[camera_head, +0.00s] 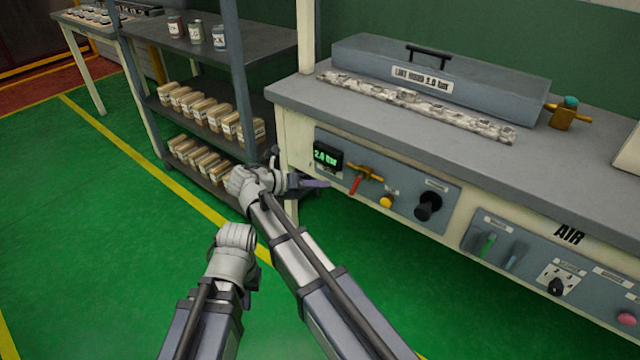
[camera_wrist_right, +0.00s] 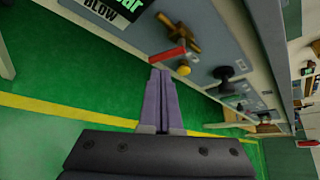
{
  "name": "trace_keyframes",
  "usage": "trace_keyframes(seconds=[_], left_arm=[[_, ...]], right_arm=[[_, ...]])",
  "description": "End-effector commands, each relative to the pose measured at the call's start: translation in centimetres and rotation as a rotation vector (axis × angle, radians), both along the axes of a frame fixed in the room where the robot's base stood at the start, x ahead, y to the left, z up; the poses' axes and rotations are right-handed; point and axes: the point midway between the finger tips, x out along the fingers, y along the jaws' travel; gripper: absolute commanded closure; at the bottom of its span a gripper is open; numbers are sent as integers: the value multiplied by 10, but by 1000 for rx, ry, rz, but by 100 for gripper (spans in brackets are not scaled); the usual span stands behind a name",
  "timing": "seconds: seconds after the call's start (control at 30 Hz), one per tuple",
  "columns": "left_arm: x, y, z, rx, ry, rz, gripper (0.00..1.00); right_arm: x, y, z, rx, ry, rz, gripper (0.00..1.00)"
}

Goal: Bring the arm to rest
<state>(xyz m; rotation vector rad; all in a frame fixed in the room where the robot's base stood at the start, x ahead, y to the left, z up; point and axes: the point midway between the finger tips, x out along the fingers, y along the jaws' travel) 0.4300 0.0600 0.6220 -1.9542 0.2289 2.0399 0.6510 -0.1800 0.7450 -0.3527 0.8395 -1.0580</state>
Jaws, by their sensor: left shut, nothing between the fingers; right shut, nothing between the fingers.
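My right gripper (camera_head: 326,184) is at the end of the arm reaching up the middle of the head view, in front of the bench's front panel. In the right wrist view its two purple fingers (camera_wrist_right: 160,75) lie together with nothing between them. They are just left of a brass valve with a red handle (camera_head: 356,183), apart from it as far as I can tell. The valve also shows in the right wrist view (camera_wrist_right: 182,38). My left gripper (camera_head: 236,238) is lower and further left, over the green floor; its fingers are hidden by the wrist.
The workbench (camera_head: 400,125) carries a grey lidded box (camera_head: 440,75) and a mottled strip (camera_head: 410,108). Its panel has a lit gauge (camera_head: 327,156), a yellow button (camera_head: 386,202) and a black knob (camera_head: 429,205). A shelf (camera_head: 250,42) with cans and several packed bins stands behind. Floor at left is clear.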

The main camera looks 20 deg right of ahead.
Motion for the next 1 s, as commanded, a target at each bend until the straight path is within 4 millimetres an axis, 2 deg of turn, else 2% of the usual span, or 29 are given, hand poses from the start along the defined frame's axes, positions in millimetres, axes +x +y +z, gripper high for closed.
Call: trace_keyframes(seconds=[0.27, 0.37, 0.47, 0.7, 0.83, 1.0], left_arm=[[0, 0, 0, 0, 0, 0, 100], [0, 0, 0, 0, 0, 0, 100], [0, 0, 0, 0, 0, 0, 100], [0, 0, 0, 0, 0, 0, 100], [0, 0, 0, 0, 0, 0, 100], [0, 0, 0, 0, 0, 0, 100]], right_arm=[[-4, -3, -4, 24, -26, -20, 100], [-15, -11, -16, 113, -119, -94, 100], [-34, -22, -36, 261, -279, -239, 100], [-82, -30, -84, 619, -698, -759, 100], [-107, -26, -102, 759, -899, -1101, 100], [-133, -15, -117, 854, -1098, -1542, 100]])
